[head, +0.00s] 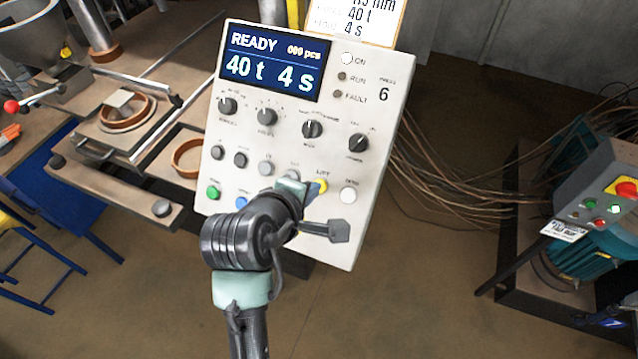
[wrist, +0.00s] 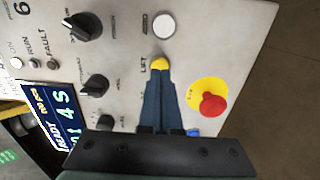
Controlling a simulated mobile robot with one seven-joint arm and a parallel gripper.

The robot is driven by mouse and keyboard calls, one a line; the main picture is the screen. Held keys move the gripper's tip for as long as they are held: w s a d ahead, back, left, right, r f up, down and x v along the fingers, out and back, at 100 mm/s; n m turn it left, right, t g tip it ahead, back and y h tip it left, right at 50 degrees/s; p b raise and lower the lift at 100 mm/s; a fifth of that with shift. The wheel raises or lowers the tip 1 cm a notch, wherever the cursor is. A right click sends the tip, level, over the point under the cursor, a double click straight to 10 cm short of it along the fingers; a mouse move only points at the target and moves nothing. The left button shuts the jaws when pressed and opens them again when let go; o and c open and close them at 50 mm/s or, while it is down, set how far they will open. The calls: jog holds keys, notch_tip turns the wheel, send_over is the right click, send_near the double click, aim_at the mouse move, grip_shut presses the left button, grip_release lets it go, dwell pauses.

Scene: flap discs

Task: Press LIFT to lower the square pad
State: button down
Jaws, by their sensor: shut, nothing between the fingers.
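The control panel (head: 300,130) faces me, and its screen (head: 270,62) reads READY, 40 t, 4 s. The yellow LIFT button (head: 321,184) is in the panel's lower part; it also shows in the wrist view (wrist: 159,62). My gripper (head: 316,189) is shut and empty. In the wrist view its blue fingertips (wrist: 160,74) are right at the LIFT button and cover part of it. I cannot tell whether they touch or press it. A pale square piece (head: 122,101) sits within a brown ring at the left; I cannot tell if it is the square pad.
A red stop button on a yellow disc (wrist: 212,104) is close to my fingers. A white button (wrist: 163,25) is on the other side, and several knobs are near. A teal motor unit (head: 580,245) with cables stands at the right. Floor is open between.

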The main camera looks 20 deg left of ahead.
jog(key=shift+x, duration=1)
dwell(1.2)
jog(key=shift+p+v, duration=0.9)
jog(key=shift+p, duration=0.15)
jog(key=p+v, duration=0.4)
jog(key=v, duration=0.2)
jog(key=shift+p, duration=0.4)
jog(key=shift+s+r, duration=0.1)
